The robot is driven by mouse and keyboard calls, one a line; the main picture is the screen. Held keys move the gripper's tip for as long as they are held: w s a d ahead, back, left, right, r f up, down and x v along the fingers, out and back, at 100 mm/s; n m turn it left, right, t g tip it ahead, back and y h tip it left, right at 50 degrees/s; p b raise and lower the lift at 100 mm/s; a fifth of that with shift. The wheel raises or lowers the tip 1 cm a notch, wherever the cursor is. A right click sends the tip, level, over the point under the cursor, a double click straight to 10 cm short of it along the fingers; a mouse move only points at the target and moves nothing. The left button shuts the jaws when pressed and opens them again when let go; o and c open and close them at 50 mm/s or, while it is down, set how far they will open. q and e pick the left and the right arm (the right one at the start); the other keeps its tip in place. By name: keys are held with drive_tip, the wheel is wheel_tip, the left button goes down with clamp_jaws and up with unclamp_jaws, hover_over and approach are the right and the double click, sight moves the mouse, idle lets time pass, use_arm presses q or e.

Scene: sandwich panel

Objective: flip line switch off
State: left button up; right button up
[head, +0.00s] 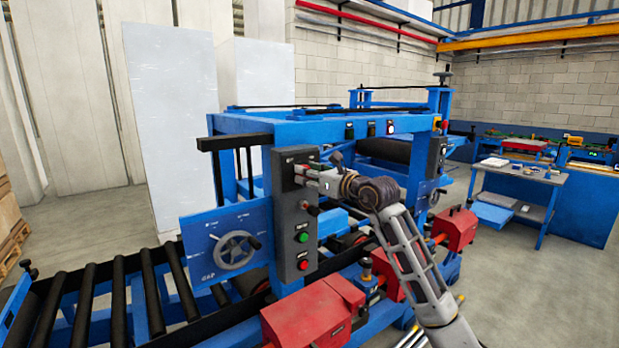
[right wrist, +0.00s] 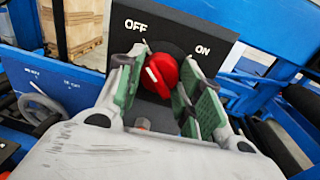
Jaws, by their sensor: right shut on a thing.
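The line switch is a red rotary knob (right wrist: 160,74) on a black plate marked OFF at upper left and ON at right. A small white mark shows on the left side of the knob's face. In the head view my right gripper (head: 308,171) reaches the top of the grey control box (head: 288,222) from the right and hides the knob. In the right wrist view the green-padded fingers of my right gripper (right wrist: 158,86) stand on both sides of the knob and are shut on it. My left gripper is not in view.
A green button (head: 303,237) and a red button (head: 303,266) sit lower on the box. A blue plate with a handwheel (head: 235,250) stands to the left, above a roller conveyor (head: 100,300). Red housings (head: 315,312) lie below. A blue workbench (head: 520,172) stands far right.

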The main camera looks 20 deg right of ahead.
idle(0.3)
drive_tip(key=o, duration=1)
drive_tip(key=shift+v, duration=5.95)
